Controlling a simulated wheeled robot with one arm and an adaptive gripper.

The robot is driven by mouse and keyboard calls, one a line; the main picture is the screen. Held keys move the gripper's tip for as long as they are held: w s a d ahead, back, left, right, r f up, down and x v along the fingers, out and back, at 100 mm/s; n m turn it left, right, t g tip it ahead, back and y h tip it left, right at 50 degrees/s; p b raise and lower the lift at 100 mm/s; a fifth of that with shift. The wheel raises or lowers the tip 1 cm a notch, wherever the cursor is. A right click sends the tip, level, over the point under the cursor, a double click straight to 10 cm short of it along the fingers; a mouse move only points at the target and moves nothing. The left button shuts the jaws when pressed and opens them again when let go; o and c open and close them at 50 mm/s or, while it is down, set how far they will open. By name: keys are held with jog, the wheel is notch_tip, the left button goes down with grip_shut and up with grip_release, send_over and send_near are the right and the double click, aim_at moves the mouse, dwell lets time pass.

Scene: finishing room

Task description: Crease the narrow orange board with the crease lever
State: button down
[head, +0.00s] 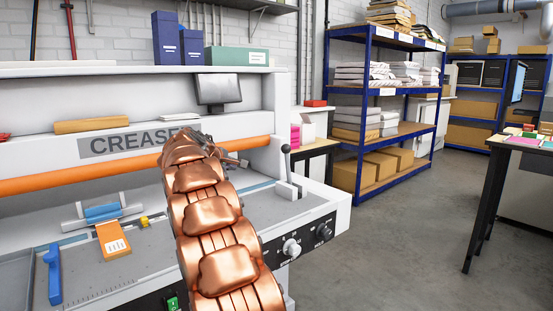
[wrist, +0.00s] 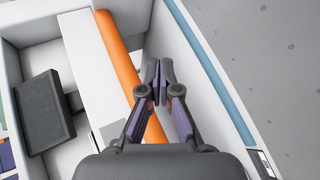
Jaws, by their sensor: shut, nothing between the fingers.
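The narrow orange board (head: 114,240) lies on the grey bed of the creaser at the left, with a white label on its front part. Its back end meets a blue and white piece (head: 102,212). A lever with a black ball knob (head: 286,160) stands upright at the right end of the bed; it looks like the crease lever. My gripper (head: 238,161) is mostly hidden behind my copper arm in the head view, left of the lever and apart from it. In the wrist view my gripper (wrist: 158,82) is shut and empty, over the machine near the orange bar (wrist: 119,62).
A blue handle (head: 53,274) stands at the bed's left, and a small yellow stop (head: 144,222) sits right of the board. A dark monitor (head: 218,89) stands above the machine. Blue shelving (head: 381,42) and a dark-legged table (head: 487,200) are at the right, with open floor between.

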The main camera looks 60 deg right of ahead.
jog(key=d+n+h+b, duration=0.1)
jog(key=d+h+b, duration=0.3)
jog(key=d, duration=1.2)
jog(key=shift+w+n, duration=0.2)
jog(key=shift+n, duration=0.1)
jog(key=shift+d+r, duration=0.1)
jog(key=shift+d, duration=0.05)
